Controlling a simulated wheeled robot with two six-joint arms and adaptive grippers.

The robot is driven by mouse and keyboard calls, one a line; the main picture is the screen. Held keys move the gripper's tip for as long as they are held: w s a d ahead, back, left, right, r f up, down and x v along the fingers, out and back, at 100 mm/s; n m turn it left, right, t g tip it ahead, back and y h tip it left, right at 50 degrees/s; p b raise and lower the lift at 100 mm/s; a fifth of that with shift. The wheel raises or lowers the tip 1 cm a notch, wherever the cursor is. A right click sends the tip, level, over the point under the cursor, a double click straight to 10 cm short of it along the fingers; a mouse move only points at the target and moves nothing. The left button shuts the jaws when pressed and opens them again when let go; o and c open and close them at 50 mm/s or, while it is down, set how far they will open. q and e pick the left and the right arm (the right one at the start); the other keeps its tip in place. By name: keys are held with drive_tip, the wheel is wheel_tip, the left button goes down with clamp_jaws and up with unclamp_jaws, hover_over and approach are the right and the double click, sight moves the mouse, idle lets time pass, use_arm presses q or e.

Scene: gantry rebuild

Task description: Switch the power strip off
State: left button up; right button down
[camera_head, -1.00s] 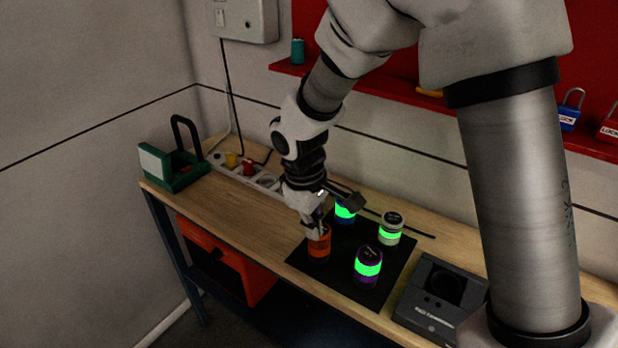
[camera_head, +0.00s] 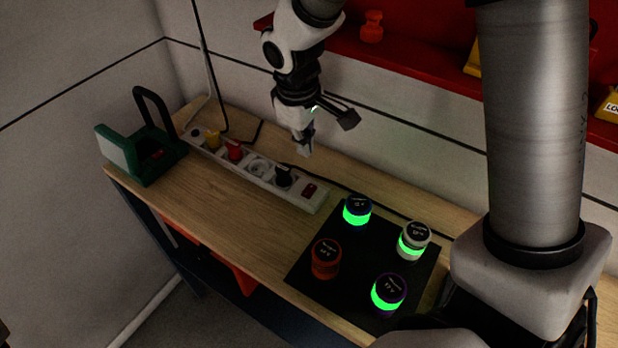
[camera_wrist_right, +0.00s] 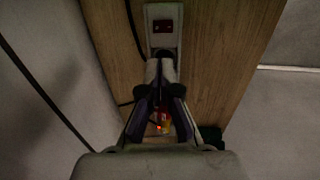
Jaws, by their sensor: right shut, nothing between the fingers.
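The white power strip (camera_head: 225,165) lies on the wooden bench along the wall, with several plugs in it. Its red rocker switch (camera_head: 309,190) is at the strip's right end. In the right wrist view the switch (camera_wrist_right: 163,26) shows near the top on the white strip (camera_wrist_right: 163,11); its position cannot be told. My right gripper (camera_head: 305,150) hangs above the strip, apart from it, pointing down. In the right wrist view its fingers (camera_wrist_right: 161,68) are together and empty, just below the switch in the picture, hiding part of the strip. My left gripper is not in view.
A dark mat (camera_head: 345,268) holds an orange jar (camera_head: 326,258) and several jars with glowing green bands. A green holder (camera_head: 140,158) stands at the bench's left end. A red shelf (camera_head: 400,70) runs along the wall behind. Bench in front of the strip is clear.

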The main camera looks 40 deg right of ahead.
sight(312, 188)
drive_tip(key=f, duration=0.4)
drive_tip(key=d+f, duration=0.1)
drive_tip(key=f, duration=0.3)
drive_tip(key=d+f, duration=0.1)
drive_tip(key=f, duration=0.3)
drive_tip(key=shift+w+f, duration=0.15)
drive_tip(key=shift+w, duration=0.2)
drive_tip(key=shift+s, duration=0.1)
drive_tip(key=shift+f+b, duration=0.3)
drive_tip(key=shift+f, duration=0.05)
drive_tip(key=shift+s, duration=0.1)
